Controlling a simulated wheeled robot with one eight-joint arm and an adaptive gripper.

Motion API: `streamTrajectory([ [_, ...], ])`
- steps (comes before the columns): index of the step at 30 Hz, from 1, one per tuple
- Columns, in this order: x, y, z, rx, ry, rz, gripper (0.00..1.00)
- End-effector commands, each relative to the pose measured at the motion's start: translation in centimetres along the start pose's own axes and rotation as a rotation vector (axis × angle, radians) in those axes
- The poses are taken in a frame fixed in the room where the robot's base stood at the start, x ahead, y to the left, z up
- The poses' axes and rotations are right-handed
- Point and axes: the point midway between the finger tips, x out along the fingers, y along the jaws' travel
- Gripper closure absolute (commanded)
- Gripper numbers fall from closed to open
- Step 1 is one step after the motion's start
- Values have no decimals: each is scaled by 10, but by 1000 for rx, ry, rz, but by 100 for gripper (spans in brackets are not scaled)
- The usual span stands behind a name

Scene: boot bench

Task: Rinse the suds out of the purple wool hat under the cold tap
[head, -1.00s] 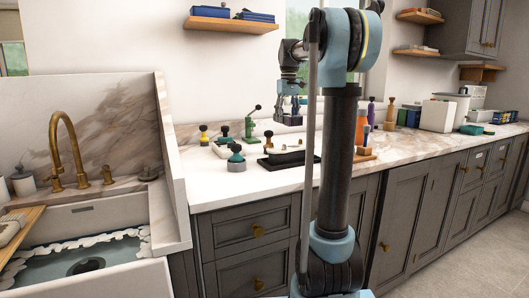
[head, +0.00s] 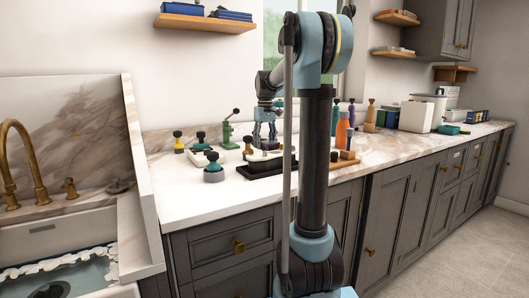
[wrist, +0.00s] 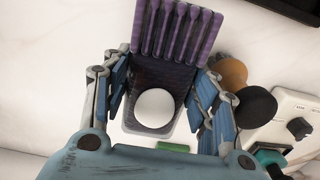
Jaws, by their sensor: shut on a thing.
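My gripper (head: 264,132) hangs over the back of the counter, well to the right of the sink. In the wrist view its blue fingers (wrist: 160,98) are on both sides of a purple ribbed thing (wrist: 176,32), with a dark mesh-like part and a white rounded part near me. I cannot tell surely that it is the wool hat. In the head view it is hard to pick out. The brass tap (head: 25,165) stands behind the white sink (head: 45,228) at the left. White suds (head: 60,262) ring the bluish water in the sink.
A dark tray (head: 240,171) with a pale fixture lies below my gripper. A raised marble edge (head: 140,185) parts the sink from the counter. The counter's front left is clear.

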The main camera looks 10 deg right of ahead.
Motion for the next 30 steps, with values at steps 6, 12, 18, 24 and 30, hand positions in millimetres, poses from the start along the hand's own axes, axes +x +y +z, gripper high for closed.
streamTrajectory([
  [6,29,0,0,-1,0,0,70],
  [12,34,0,0,0,0,0,70],
  [18,36,0,0,0,0,0,44],
  [24,35,0,0,0,0,0,38],
  [30,34,0,0,0,0,0,38],
])
